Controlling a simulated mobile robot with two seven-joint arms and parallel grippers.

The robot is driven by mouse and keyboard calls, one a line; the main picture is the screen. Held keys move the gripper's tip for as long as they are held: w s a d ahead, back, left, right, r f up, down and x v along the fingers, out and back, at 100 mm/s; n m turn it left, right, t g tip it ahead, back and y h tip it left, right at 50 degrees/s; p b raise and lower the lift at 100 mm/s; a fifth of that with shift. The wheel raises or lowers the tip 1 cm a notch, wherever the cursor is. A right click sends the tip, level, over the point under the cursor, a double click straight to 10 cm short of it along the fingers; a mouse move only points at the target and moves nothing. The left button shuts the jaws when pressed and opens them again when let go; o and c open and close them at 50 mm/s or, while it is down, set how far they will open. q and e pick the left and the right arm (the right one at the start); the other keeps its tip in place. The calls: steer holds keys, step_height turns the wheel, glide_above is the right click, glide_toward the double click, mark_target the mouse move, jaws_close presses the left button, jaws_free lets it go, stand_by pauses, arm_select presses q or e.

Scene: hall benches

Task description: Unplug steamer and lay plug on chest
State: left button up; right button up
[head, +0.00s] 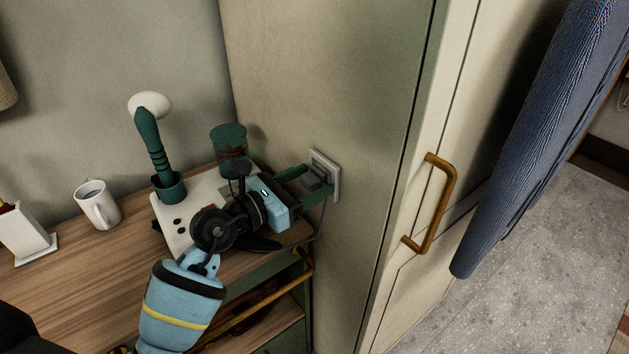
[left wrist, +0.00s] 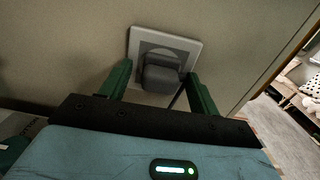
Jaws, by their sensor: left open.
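The grey plug (head: 316,177) sits in a white wall socket (head: 332,166) on the side of the tall cabinet. In the left wrist view the plug (left wrist: 161,74) stands in front of the socket plate (left wrist: 191,46). My left gripper (head: 306,184) is open, with its green fingers on either side of the plug; I cannot tell whether they touch it. The left gripper also shows in the left wrist view (left wrist: 160,90). The steamer (head: 148,135), green with a white head, stands upright on a white base (head: 205,186) on the wooden chest top (head: 105,262). My right gripper is not in view.
A brass handle (head: 432,203) sticks out from the cabinet door. A blue hanging cloth (head: 530,150) is at right. Bare wood lies at the chest's front left.

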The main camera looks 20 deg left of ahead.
mark_target(305, 184)
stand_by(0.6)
arm_select(q)
steer(key=c, duration=1.3)
steer(key=shift+p+v, duration=0.5)
steer(key=shift+v, duration=2.5)
